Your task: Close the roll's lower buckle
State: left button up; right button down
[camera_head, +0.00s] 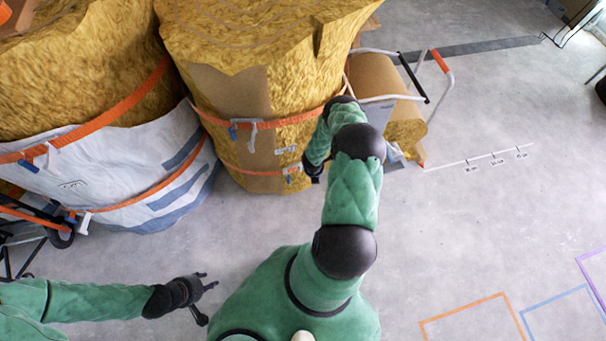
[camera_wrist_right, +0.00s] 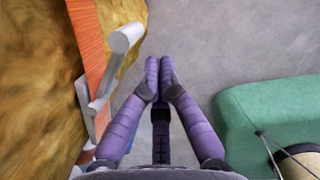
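The roll (camera_head: 232,98) is a tall yellow fibrous bale with a brown paper band and two orange straps. The lower buckle (camera_head: 291,170) sits on the lower strap (camera_head: 255,173), with small blue and grey parts. In the right wrist view a grey buckle (camera_wrist_right: 100,105) on an orange strap has its lever (camera_wrist_right: 125,38) sticking out from the strap. My right gripper (camera_wrist_right: 160,62) is to the right of this buckle, apart from it, with its purple fingertips together and nothing seen between them.
The upper buckle (camera_head: 252,134) hangs on the upper strap above. A white-and-blue wrapped bale (camera_head: 140,180) stands at left beside the roll. A cart (camera_head: 400,100) with a brown paper roll stands behind my right arm. The floor in front of the roll is clear.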

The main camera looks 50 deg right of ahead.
pick_arm(q)
jog(key=shift+d+f+b, duration=0.25)
jog(key=shift+f+b, duration=0.05)
jog(key=shift+f, duration=0.1)
pick_arm(e)
jog(key=shift+w+d, duration=0.15)
jog(key=shift+d, duration=0.4)
pick_arm(q)
jog(key=shift+d, duration=0.1)
pick_arm(e)
jog(key=shift+d, duration=0.1)
jog(key=shift+w+r, duration=0.1)
